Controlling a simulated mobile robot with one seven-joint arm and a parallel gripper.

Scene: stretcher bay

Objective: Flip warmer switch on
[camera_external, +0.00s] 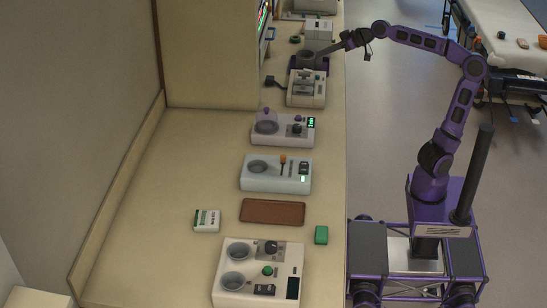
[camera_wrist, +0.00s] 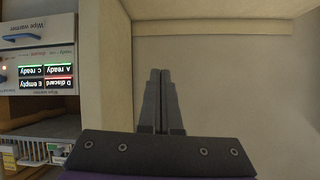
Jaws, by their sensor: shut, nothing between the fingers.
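In the wrist view a white unit labelled "Wipe warmer" (camera_wrist: 38,28) stands at the left, with a blue bar and lit panels (camera_wrist: 45,77) reading ready, discard and empty. No switch on it can be made out. My gripper (camera_wrist: 160,72) is shut and empty, fingers together, in front of bare pale surfaces and to the right of the unit. In the external view my gripper (camera_external: 320,52) is at the far end of the counter, over or beside a dark purple device (camera_external: 296,62); contact cannot be told. A device with an upright orange-tipped lever (camera_external: 283,160) stands mid-counter.
The counter (camera_external: 150,190) holds several similar devices along its right side, including a white two-well one (camera_external: 258,292). A brown tray (camera_external: 272,211) and a green block (camera_external: 321,235) lie nearer. A stretcher (camera_external: 515,25) stands at the right. Floor between is clear.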

